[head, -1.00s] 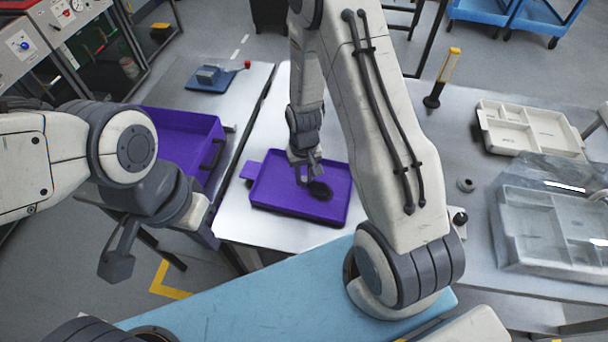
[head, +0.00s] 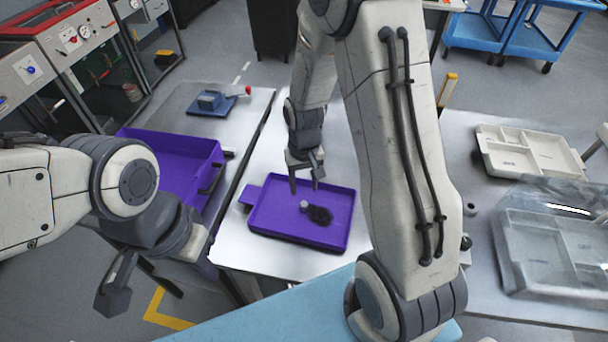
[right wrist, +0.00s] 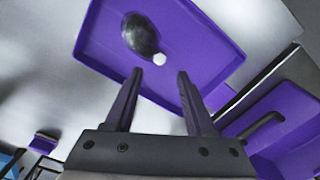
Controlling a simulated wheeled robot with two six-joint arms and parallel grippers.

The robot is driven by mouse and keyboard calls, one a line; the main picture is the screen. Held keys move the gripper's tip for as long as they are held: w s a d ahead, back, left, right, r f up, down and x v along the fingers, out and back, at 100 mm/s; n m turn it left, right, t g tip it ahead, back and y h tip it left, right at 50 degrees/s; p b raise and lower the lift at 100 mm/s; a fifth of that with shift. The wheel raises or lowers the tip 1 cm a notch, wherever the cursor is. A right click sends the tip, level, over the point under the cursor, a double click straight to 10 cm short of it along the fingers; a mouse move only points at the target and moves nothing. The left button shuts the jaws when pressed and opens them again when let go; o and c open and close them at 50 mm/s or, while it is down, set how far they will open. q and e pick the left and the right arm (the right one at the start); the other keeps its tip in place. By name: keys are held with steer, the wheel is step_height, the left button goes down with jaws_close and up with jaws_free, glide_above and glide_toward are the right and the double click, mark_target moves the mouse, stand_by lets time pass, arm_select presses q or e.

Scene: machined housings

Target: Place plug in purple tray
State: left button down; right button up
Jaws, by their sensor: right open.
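The plug (head: 320,215), a dark round piece with a small pale end, lies in the purple tray (head: 269,190). The tray sits flat on the metal table. In the right wrist view the plug (right wrist: 141,36) lies on the purple tray (right wrist: 205,50) floor, just beyond my fingertips. My right gripper (head: 307,188) is open and empty above the tray, apart from the plug; its two spread fingers (right wrist: 160,75) also show in the right wrist view. My left gripper (head: 114,292) hangs at the left, away from the tray; its jaw opening is not clear.
At the right are a pale compartment tray (head: 530,150), a clear-covered tray (head: 560,245), a ring (head: 470,209) and a yellow-handled tool (head: 447,90).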

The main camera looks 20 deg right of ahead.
steer(key=s+a+r+n, duration=0.4)
steer(key=s+a+r, duration=0.3)
steer(key=a+r, duration=0.3)
steer(key=s+a+r+n, duration=0.2)
steer(key=s, duration=0.4)
steer(key=s+a+r+n+y, duration=0.1)
steer(key=s+a+r+n, duration=0.1)
steer(key=s, duration=0.5)
steer(key=shift+a+r+n, duration=0.2)
steer(key=shift+r+n, duration=0.2)
steer(key=shift+r, duration=0.25)
steer(key=shift+s, duration=0.1)
